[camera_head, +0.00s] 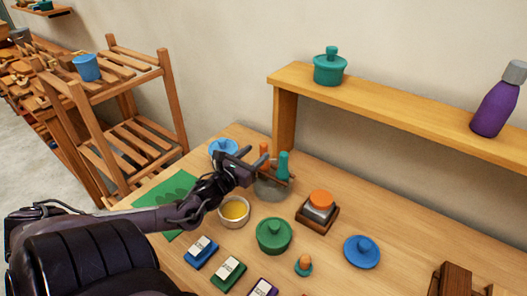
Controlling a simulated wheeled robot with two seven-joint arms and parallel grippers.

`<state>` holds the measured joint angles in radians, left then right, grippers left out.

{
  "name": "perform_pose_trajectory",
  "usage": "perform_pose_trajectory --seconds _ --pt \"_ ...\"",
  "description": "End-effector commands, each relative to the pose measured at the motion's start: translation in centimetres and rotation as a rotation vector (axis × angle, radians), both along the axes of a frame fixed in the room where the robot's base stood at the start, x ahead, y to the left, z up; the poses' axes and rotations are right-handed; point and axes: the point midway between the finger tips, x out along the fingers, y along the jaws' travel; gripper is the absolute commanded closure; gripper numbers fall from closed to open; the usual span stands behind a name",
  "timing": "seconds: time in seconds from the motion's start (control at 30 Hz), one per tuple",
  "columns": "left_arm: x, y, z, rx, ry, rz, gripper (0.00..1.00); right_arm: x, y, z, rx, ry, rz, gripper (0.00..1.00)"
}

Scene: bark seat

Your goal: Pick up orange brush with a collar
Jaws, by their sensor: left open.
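An upright orange handle (264,150), which looks like the orange brush, stands next to a teal handle (283,165) in a grey holder (268,191) on the table. Its lower part and any collar are hidden behind my left gripper. My left gripper (262,164) is open, with its fingers reaching right, at the orange handle. I cannot tell whether the handle is between the fingers or touching them. My right gripper is out of view.
A yellow-filled bowl (234,212), green lidded pot (274,235), blue lid (362,252) and orange-topped piece (321,199) on a wooden tray stand close by. A blue item (223,148) is behind my gripper. A raised shelf (400,108) runs along the back.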

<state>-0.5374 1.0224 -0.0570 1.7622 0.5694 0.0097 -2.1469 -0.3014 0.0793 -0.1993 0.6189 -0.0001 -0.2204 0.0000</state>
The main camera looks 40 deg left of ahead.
Motion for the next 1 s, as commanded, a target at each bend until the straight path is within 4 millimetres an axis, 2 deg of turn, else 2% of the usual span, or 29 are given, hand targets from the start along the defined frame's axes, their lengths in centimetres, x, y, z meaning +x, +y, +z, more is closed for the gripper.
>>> perform_pose_trajectory --seconds 0.4,0.77,1.0 --pt "4.3 0.4 -0.3 -0.001 -0.004 0.001 0.51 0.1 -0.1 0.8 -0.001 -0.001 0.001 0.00" --pt "4.8 0.4 -0.5 0.000 -0.001 -0.001 0.51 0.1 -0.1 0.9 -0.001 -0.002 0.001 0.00" --pt "4.8 0.4 -0.4 0.000 -0.001 -0.001 0.82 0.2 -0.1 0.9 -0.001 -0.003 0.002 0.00"
